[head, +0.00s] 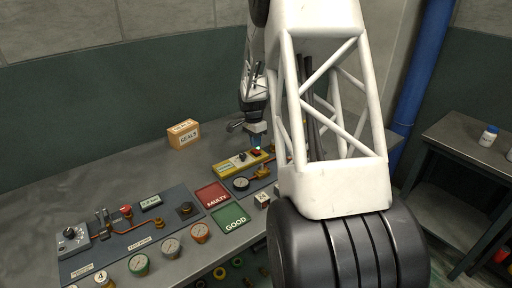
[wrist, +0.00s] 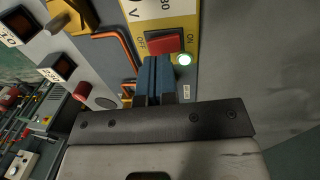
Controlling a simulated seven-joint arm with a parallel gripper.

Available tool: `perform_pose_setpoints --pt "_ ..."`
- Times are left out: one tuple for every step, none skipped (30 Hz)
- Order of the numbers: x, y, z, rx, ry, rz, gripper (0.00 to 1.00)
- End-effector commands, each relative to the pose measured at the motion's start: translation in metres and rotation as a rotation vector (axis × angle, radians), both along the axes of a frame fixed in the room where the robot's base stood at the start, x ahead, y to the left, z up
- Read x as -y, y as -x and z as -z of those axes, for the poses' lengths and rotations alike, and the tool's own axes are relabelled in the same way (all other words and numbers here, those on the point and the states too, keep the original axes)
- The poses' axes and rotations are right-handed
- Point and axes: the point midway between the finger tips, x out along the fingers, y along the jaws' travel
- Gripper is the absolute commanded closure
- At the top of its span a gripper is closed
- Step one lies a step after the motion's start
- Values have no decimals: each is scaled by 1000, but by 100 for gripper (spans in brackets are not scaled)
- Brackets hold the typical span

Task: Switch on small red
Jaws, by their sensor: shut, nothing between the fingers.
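A small red rocker switch (wrist: 165,43) sits on a yellow panel (wrist: 160,10) in the wrist view, between printed OFF and ON labels. In the head view my gripper (head: 257,141) points down over the right end of the yellow unit (head: 230,167), where a bit of red shows. The fingertips partly hide that end.
A SEALS box (head: 184,134) stands behind on the bench. Red FAULTY (head: 212,195) and green GOOD (head: 231,218) trays lie in front of the yellow unit. A panel with copper pipe (head: 130,230) and several gauges are at left. The bench's back left is clear.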

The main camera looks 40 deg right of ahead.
Motion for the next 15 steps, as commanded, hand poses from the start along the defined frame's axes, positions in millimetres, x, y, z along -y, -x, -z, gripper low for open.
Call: perform_pose_setpoints --pt "0 -2 -9 5 3 0 100" --pt "1 -4 -15 8 4 -1 100" --pt "1 -5 -22 8 4 -1 100" --pt "1 -5 -28 8 4 -1 100" --pt "1 -6 -34 10 5 -1 100" --pt "1 -8 -41 11 6 -1 100" --pt "1 -8 -47 11 6 -1 100" --pt "1 -9 -53 11 6 -1 100" --pt "1 -10 -60 12 6 -1 100" --pt "1 -10 -65 12 6 -1 100" --pt "1 -11 -69 11 6 -1 100" --pt "1 -12 -76 11 6 -1 100" --pt "1 -12 -80 12 6 -1 100" --pt "1 -13 -84 12 6 -1 100" --pt "1 -13 -90 12 6 -1 100"
